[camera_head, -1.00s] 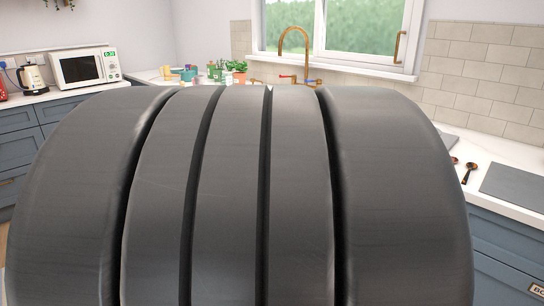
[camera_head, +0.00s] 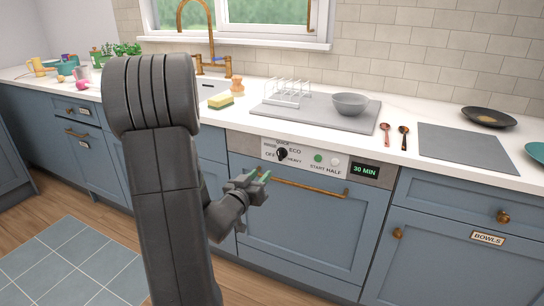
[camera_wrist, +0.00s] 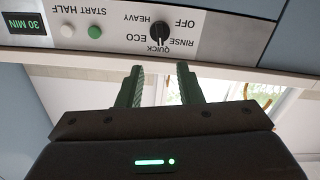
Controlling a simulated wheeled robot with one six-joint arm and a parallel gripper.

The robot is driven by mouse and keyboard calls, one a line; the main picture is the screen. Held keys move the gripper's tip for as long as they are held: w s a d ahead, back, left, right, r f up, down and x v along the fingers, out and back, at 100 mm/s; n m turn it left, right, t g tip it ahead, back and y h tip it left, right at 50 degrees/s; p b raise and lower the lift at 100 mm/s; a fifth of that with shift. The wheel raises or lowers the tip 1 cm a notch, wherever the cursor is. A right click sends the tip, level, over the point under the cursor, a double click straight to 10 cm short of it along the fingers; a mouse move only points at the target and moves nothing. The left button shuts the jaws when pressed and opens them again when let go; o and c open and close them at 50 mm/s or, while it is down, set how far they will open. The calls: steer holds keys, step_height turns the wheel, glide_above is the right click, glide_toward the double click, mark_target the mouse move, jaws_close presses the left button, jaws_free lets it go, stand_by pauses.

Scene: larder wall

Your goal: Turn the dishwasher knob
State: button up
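The dishwasher knob (camera_head: 282,154) is a small black dial on the pale control panel (camera_head: 327,163). Labels OFF, HEAVY, ECO, QUICK and RINSE surround it; I cannot tell clearly which one it points at. In the wrist view, which is upside down, the knob (camera_wrist: 159,33) shows whole, beyond the fingertips. My gripper (camera_head: 265,176) is just left of and below the knob in the head view, in front of the dishwasher (camera_head: 300,225). In the wrist view my gripper (camera_wrist: 160,72) has its two green fingers apart with nothing between them. They are not touching the knob.
A brass handle bar (camera_head: 310,188) runs across the dishwasher door just below the panel. A green button (camera_head: 318,158), a white button (camera_head: 335,161) and a 30 MIN display (camera_head: 365,169) sit right of the knob. The countertop edge (camera_head: 330,146) overhangs above.

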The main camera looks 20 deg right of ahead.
mark_target(279, 155)
steer(key=x, duration=1.2)
steer(key=shift+w+d, duration=0.25)
steer(key=shift+w, duration=0.05)
steer(key=shift+c, duration=0.2)
jaws_close()
